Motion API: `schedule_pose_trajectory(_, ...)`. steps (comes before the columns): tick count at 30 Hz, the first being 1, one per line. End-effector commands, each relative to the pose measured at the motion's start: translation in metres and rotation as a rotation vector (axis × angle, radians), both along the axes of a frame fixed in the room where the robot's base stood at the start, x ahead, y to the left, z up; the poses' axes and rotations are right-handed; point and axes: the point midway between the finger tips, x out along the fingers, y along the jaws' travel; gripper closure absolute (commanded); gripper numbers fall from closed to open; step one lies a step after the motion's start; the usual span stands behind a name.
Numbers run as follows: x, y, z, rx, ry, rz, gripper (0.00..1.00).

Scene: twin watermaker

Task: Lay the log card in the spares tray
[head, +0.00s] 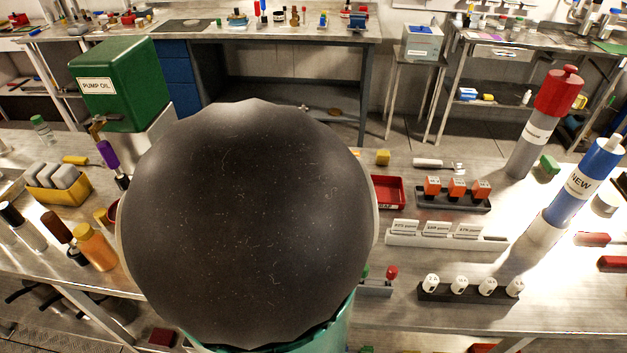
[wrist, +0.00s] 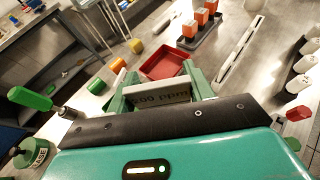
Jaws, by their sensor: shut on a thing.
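A white log card (wrist: 160,93) with dark print that seems to read "500 ppm" is clamped between the green fingers of my gripper (wrist: 160,88) in the wrist view. It is held upright, print facing the camera. In the head view my own dark round arm part hides my gripper and the held card. A red tray (wrist: 167,63) lies just beyond the fingers and looks empty. In the head view this red tray (head: 388,192) is partly covered, with a label ending in "AP". I cannot identify a spares tray.
A white rack (head: 445,236) holds several printed cards. Behind it is a dark holder with orange blocks (head: 456,188); in front, a dark rack of white pieces (head: 470,290). A grey-red cylinder (head: 540,125) and a blue cylinder (head: 585,185) stand at right. A green pump oil box (head: 118,82) stands left.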

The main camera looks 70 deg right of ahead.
Motion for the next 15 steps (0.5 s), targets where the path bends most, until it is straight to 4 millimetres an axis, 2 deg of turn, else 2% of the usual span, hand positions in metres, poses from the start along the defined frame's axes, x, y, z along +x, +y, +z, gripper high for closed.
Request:
schedule_pose_trajectory(7,0.001,-0.005,-0.004,0.003,0.003,-0.005,0.81)
schedule_pose_trajectory(15,0.018,-0.045,-0.025,0.004,0.003,-0.006,0.81)
